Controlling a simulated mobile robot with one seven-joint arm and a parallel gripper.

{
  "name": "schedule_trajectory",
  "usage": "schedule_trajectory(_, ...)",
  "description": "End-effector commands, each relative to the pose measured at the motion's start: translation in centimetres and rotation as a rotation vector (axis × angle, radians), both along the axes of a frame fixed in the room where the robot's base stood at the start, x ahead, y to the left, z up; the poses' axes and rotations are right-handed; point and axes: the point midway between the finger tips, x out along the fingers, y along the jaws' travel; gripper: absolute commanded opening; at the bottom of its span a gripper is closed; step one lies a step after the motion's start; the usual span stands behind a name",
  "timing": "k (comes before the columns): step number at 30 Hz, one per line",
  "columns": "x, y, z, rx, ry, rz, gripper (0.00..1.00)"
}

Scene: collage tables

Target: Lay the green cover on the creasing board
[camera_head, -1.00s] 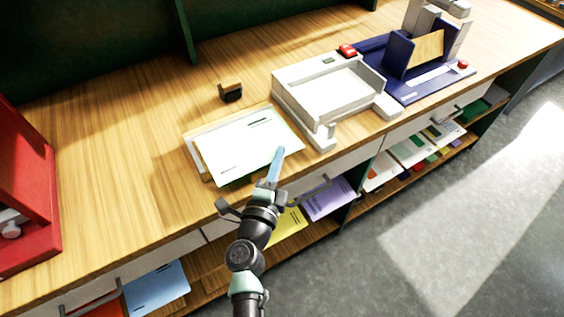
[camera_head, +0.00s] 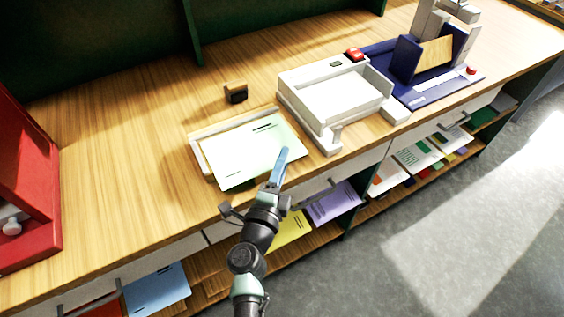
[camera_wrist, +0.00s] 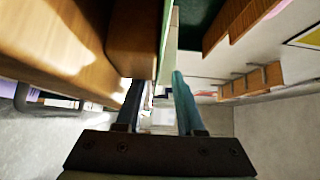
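The green cover (camera_head: 245,152) is a pale green sheet with small dark print. In the head view it lies over the creasing board (camera_head: 203,134), a low whitish board whose back and left rims show. The cover hides the rest of the board and reaches toward the counter's front edge; I cannot tell if it is flat on the board everywhere. My gripper (camera_head: 282,165) is at the cover's front right edge. In the wrist view the cover's thin green edge (camera_wrist: 168,45) runs between my fingers (camera_wrist: 158,80), which stand apart with a gap around it.
A white tray (camera_head: 335,100) is close on the right, with a blue device (camera_head: 420,75) beyond. A red stand (camera_head: 25,190) is at far left. Open counter lies between. Shelves below hold coloured sheets.

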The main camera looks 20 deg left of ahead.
Motion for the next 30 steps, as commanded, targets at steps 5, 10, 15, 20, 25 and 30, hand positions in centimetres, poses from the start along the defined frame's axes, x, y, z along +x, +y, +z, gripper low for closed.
schedule_trajectory(5, -0.7, -0.1, 0.0, -0.001, 0.001, 0.0, 0.37)
schedule_trajectory(10, -3.3, -0.5, 0.0, -0.003, 0.002, 0.001, 0.37)
schedule_trajectory(15, -6.9, -1.0, -0.1, -0.003, 0.003, 0.0, 0.37)
schedule_trajectory(20, -9.9, -1.4, -0.1, -0.001, 0.003, -0.001, 0.37)
schedule_trajectory(25, -12.0, -1.6, -0.1, -0.001, 0.001, 0.0, 0.37)
schedule_trajectory(30, -12.8, -1.7, 0.0, 0.001, 0.001, 0.0, 0.37)
